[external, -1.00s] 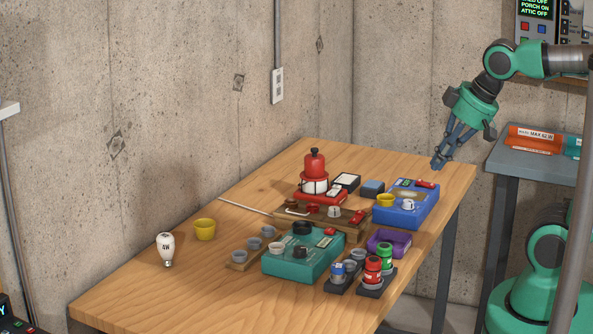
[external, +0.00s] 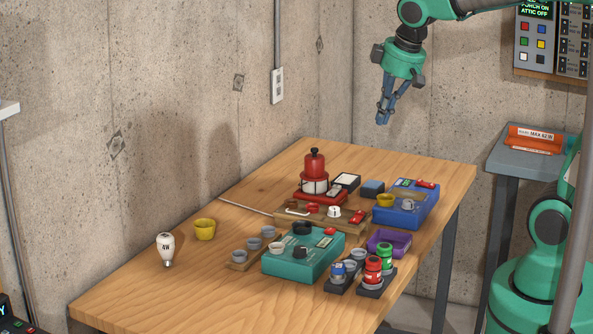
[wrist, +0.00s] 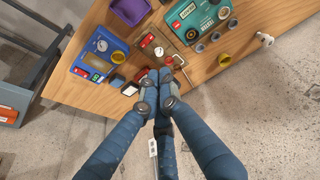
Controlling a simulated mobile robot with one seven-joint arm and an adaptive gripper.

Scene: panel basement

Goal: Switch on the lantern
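The red lantern (external: 315,167) with a pale band and black top knob stands upright on a red base near the far end of the wooden table. In the wrist view it is mostly hidden behind my fingertips, with only some red showing around them. My gripper (external: 383,121) has blue-grey fingers and hangs in the air above the table's far end, right of the lantern and higher, touching nothing. The wrist view shows the fingertips (wrist: 154,76) drawn together with nothing held between them.
Right of the lantern stands a blue box (external: 406,212). In front are a wooden board with knobs (external: 292,223), a teal box (external: 298,266), a purple tray (external: 374,243) and several canisters. A white bulb (external: 166,247) and yellow cup (external: 204,229) lie left. The near tabletop is clear.

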